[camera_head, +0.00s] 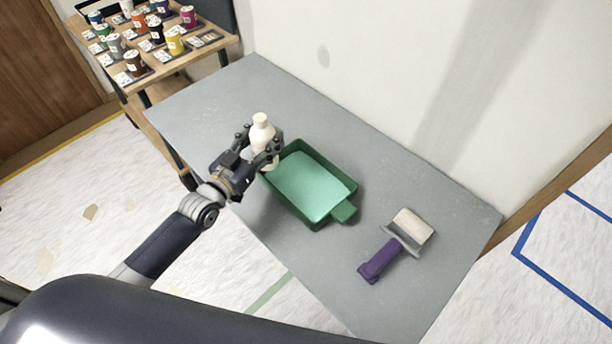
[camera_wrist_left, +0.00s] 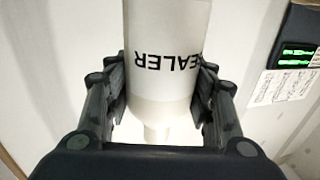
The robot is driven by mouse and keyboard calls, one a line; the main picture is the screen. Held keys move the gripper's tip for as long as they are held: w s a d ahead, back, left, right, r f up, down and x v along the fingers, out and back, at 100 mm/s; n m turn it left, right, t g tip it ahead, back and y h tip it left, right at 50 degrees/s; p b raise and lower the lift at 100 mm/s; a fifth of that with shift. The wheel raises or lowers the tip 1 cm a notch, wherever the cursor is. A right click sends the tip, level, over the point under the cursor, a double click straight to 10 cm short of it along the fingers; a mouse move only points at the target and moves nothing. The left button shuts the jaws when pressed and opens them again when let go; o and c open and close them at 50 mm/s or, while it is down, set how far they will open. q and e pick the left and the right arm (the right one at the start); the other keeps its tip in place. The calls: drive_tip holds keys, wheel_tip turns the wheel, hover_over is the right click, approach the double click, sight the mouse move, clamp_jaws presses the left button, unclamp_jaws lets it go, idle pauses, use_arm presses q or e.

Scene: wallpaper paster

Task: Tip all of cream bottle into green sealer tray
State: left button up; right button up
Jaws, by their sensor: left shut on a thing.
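The cream bottle (camera_head: 262,131) stands about upright in my left gripper (camera_head: 258,146), whose fingers are shut around its body. In the left wrist view the bottle (camera_wrist_left: 165,75) sits between both fingers (camera_wrist_left: 160,100), with SEALER lettering upside down on it. In the head view the bottle is at the far left corner of the green sealer tray (camera_head: 350,186); whether it is above the table or touching it, I cannot tell. The tray lies on the grey table with a lighter green surface (camera_head: 308,184) inside. My right gripper is not in view.
A wooden stand (camera_head: 190,58) with several paint cups is at the back left. A wall (camera_head: 430,70) runs behind the table.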

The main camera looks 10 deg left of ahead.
sight(257, 131)
use_arm(q)
wheel_tip(257, 131, up, 4)
drive_tip(key=p, duration=0.4)
drive_tip(key=shift+r, duration=0.1)
idle(0.5)
